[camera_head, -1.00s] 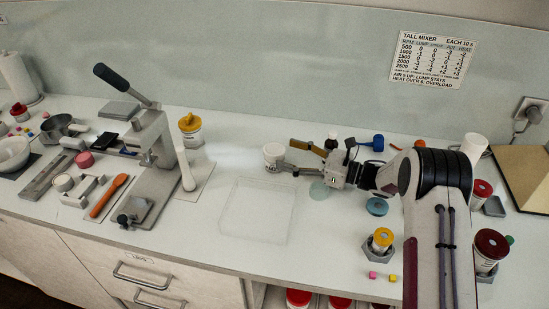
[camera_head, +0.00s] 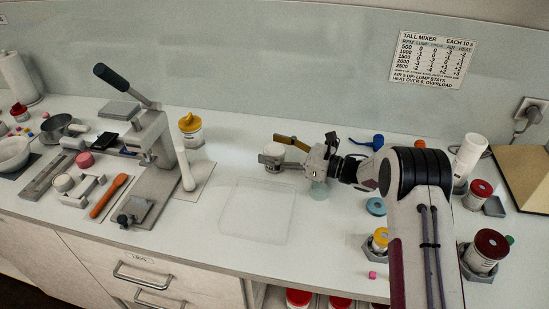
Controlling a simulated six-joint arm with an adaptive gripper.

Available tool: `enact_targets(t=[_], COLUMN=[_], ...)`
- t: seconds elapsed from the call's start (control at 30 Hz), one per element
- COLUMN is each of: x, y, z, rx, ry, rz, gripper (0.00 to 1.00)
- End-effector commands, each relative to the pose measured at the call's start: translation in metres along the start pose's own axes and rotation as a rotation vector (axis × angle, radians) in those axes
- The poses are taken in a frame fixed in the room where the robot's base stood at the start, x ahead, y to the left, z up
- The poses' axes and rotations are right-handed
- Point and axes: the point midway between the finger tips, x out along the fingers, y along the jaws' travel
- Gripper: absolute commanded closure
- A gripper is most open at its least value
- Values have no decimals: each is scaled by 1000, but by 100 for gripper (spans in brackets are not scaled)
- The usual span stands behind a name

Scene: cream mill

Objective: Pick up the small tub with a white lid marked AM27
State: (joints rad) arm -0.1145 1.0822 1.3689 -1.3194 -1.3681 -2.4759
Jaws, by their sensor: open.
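A small tub with a white lid (camera_head: 273,149) stands near the back middle of the counter. The lettering on its lid is too small to read. My gripper (camera_head: 274,151) reaches in from the right and is open. Its tan finger lies behind the lid and its grey finger passes in front, partly hiding the tub's body. I cannot tell whether either finger touches it. Another small white-topped tub (camera_head: 63,182) is at the far left by a grey stand.
A lever press (camera_head: 155,150) and a white pestle (camera_head: 186,170) stand left of the tub. A clear square sheet (camera_head: 257,211) lies in front. Red-lidded jars (camera_head: 488,248) stand at right.

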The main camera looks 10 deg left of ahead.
Motion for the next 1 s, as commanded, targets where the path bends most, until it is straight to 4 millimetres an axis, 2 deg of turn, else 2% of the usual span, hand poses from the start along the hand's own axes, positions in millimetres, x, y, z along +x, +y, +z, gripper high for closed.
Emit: enact_targets(t=[0.2,0.37,0.4,0.77,1.0], x=[0,0,0,0,0], y=[0,0,0,0,0], z=[0,0,0,2,16], rx=[0,0,0,-1,-3], ry=[0,0,0,-1,-2], rz=[0,0,0,0,0], gripper=[36,77,81,81,81])
